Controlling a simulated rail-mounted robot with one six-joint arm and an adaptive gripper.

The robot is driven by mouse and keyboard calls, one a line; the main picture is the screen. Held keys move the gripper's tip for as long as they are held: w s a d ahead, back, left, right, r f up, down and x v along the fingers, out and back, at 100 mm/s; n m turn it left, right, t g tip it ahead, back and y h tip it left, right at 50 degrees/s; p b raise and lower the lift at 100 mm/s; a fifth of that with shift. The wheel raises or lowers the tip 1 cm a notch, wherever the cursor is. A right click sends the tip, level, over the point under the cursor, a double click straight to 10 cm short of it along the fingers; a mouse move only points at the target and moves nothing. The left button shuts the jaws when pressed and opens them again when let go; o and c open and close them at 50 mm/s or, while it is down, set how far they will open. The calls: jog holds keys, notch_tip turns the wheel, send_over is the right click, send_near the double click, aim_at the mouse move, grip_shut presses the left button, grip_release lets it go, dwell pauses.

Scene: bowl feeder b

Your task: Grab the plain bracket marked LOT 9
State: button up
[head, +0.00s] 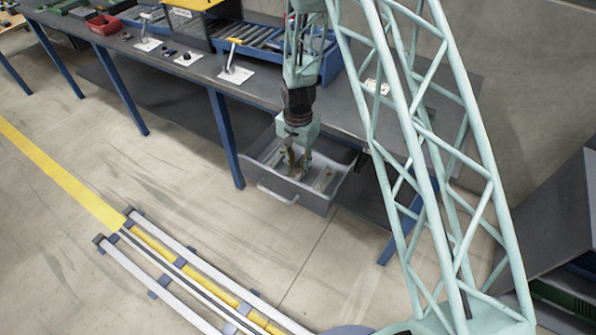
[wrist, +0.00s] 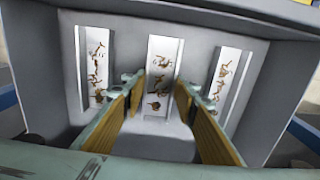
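Each carries brown, rust-like marks. I cannot read any lot mark on them. In the head view, pale pieces (head: 325,179) show beside my gripper. My gripper (wrist: 159,84) reaches down into the drawer with its two yellow-padded fingers apart. The middle bracket shows in the gap between them. Nothing is held. It also shows in the head view (head: 297,166).
The drawer (head: 318,200) has raised walls around my gripper and a handle (head: 277,193) in front. It hangs under a grey workbench (head: 255,92) with blue legs (head: 226,138). A blue roller conveyor (head: 262,38) stands on top. The floor in front is clear up to the rails (head: 190,272).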

aim_at(299, 172)
jog(key=shift+r, duration=0.15)
jog(key=shift+c, duration=0.4)
notch_tip(299, 172, up, 10)
jog(key=p, duration=0.1)
jog(key=shift+p, duration=0.35)
dwell(0.5)
jog(key=shift+d, duration=0.1)
